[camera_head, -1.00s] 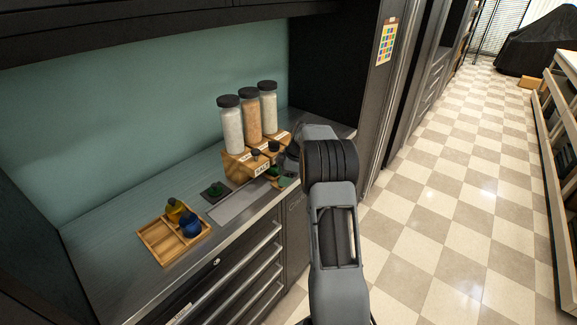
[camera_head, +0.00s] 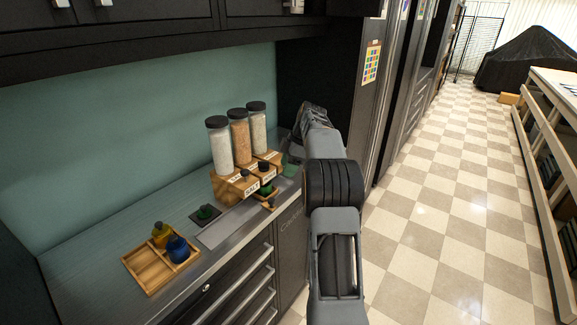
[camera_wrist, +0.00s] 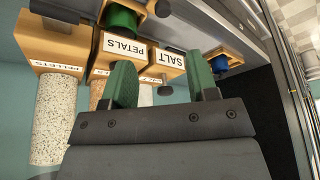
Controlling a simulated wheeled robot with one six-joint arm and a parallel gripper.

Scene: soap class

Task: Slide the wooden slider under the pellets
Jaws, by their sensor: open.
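A wooden dispenser block (camera_head: 232,186) with three tall jars stands on the counter. In the wrist view, seen upside down, the speckled pellets jar (camera_wrist: 52,118) is at the left beside its PELLETS label (camera_wrist: 50,56). PETALS (camera_wrist: 125,51) and SALT (camera_wrist: 190,60) labels are to its right. A wooden piece with a green cup (camera_wrist: 120,19) shows at the top; I cannot tell if it is the slider for the pellets. Another wooden piece with a blue-green cup (camera_wrist: 222,63) lies to the right. My gripper (camera_wrist: 164,80) is open, its green fingers apart in front of the labels, with nothing visibly held.
A wooden tray (camera_head: 137,274) holds a yellow bottle (camera_head: 161,236) and a blue bottle (camera_head: 177,250). A green item (camera_head: 206,211) sits on a dark square pad. The counter's front edge and drawers lie close to my arm. The checkered floor at right is clear.

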